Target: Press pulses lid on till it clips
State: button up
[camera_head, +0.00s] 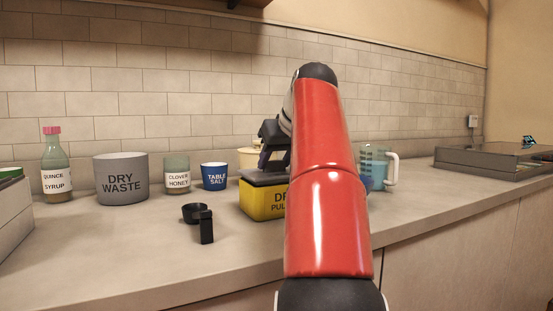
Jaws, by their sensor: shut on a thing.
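The yellow pulses box (262,203) stands on the counter, its label partly hidden behind my red arm. Its dark grey lid (258,179) lies over the top of the box. I cannot tell whether the lid's edge is fully down or clipped. My gripper (268,160) is above the lid, shut on it, with the fingertips low over its middle. My arm hides the right part of the box and lid.
A black scoop (206,225) lies left of the box. A clear jug (376,166) stands to the right. The front counter is mostly clear.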

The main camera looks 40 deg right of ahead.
aim_at(276, 163)
jog(key=shift+f+b, duration=0.4)
jog(key=shift+f, duration=0.1)
jog(key=o, duration=1.1)
jog(key=shift+c, duration=0.2)
jog(key=shift+p+v, duration=1)
jog(key=shift+v, duration=0.9)
jog(key=shift+s+a+r, duration=0.1)
jog(key=shift+s+r, duration=0.3)
jog(key=shift+s, duration=0.05)
jog(key=p+v, duration=0.2)
jog(key=v, duration=0.5)
jog(key=shift+s+r+p, duration=0.25)
jog(key=shift+r+p, duration=0.05)
jog(key=shift+p, duration=0.1)
